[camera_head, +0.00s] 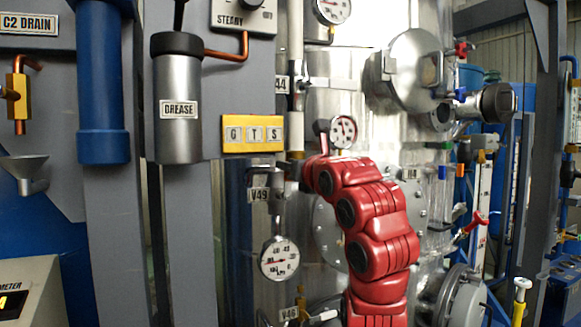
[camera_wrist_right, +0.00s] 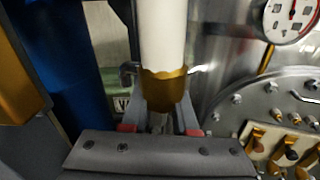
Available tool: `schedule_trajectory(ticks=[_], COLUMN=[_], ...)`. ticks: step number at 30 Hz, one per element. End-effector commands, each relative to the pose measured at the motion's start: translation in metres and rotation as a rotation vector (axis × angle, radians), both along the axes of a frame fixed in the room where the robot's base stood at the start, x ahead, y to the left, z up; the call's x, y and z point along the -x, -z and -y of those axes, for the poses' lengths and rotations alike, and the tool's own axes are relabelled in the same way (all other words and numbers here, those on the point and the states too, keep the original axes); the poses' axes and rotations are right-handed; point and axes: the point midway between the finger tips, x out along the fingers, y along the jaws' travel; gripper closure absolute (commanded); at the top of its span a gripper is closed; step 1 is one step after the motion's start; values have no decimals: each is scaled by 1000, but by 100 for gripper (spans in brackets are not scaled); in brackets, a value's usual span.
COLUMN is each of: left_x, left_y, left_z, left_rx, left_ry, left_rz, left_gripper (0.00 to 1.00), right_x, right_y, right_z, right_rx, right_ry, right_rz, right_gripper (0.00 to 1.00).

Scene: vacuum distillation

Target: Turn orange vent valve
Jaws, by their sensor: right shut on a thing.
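My red right arm rises from the bottom of the head view, and its gripper (camera_head: 292,170) is at the lower end of a white vertical pipe (camera_head: 296,60), partly hidden by the arm. In the right wrist view the two fingers of this gripper (camera_wrist_right: 162,115) are closed in around the brass-coloured collar (camera_wrist_right: 165,88) under the white pipe. The gripped part is mostly hidden between the fingers. I cannot tell for certain which part is the orange vent valve. My left gripper is not in view.
A round gauge (camera_head: 343,132) stands close right of the gripper. A V49 label (camera_head: 260,195) and another gauge (camera_head: 280,258) are below. A yellow GTS box (camera_head: 252,134) is to the left. A flanged steel vessel (camera_head: 412,70) is to the right.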

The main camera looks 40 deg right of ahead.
Motion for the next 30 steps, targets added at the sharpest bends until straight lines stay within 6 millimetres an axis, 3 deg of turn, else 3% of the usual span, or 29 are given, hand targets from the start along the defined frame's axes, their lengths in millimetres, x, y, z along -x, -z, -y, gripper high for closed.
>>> schedule_trajectory(ticks=[2,3,8,20,26,30], left_x=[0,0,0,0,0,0], left_y=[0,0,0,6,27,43], left_z=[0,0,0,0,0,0], left_rx=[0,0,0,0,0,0], left_ry=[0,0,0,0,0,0], left_rz=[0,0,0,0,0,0], left_gripper=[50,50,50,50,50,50], right_x=[0,0,0,9,49,88], right_y=[1,1,1,1,5,5], right_z=[0,0,0,-2,-10,-19], right_rx=[-2,-2,-1,0,3,5], right_ry=[-1,-1,-1,-1,3,7], right_rz=[-3,-3,-2,1,3,4], right_gripper=[100,69,43,43,43,43])
